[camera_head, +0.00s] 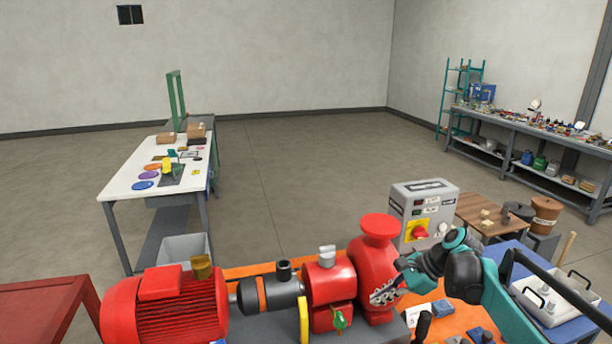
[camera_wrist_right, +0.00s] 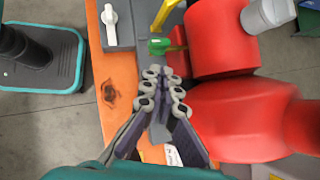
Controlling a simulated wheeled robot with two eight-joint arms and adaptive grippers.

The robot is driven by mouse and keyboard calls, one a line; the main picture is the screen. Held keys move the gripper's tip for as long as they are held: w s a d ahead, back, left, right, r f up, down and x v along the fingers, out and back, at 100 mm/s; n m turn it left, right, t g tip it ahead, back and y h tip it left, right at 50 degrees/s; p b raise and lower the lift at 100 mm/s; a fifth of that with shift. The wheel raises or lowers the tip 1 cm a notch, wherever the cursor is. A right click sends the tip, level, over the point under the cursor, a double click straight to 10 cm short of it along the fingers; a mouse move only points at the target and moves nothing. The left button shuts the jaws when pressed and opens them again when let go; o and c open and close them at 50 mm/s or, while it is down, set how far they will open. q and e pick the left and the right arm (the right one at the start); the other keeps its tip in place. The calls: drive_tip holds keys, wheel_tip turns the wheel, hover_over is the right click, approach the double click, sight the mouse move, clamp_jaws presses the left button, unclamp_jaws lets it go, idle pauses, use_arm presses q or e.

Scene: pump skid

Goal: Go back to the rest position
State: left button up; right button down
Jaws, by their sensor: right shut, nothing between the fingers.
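My right gripper (camera_head: 384,293) is in front of the red pump casing (camera_head: 372,268) in the head view, its teal and black arm coming in from the right. In the right wrist view my right gripper (camera_wrist_right: 161,88) has its grey, linked fingers together with nothing between them. The red casing (camera_wrist_right: 235,118) is close beside the fingers on the right there; I cannot tell whether they touch. A green valve handle (camera_wrist_right: 159,46) lies just beyond the fingertips. My left gripper is in neither view.
The red motor (camera_head: 165,306) and dark coupling shaft (camera_head: 270,291) stand left of the pump. A grey control box (camera_head: 424,208) with a red and yellow switch stands behind it. A white tray (camera_head: 553,313) is at right. Open floor (camera_head: 310,180) lies beyond.

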drive_tip(key=s+a+f+n+t+h+b, duration=0.1)
drive_tip(key=s+a+f+n+t+h, duration=0.1)
drive_tip(key=s+n, duration=0.7)
drive_tip(key=s+a+f+n+t+h+b, duration=0.2)
drive_tip(key=s+f+n+h, duration=0.3)
drive_tip(key=s+n, duration=0.4)
drive_tip(key=s+f, duration=0.1)
drive_tip(key=s, duration=0.4)
drive_tip(key=shift+s+f+n+t, duration=0.2)
drive_tip(key=shift+s+n+t, duration=0.1)
drive_tip(key=shift+n, duration=0.1)
drive_tip(key=shift+a, duration=0.1)
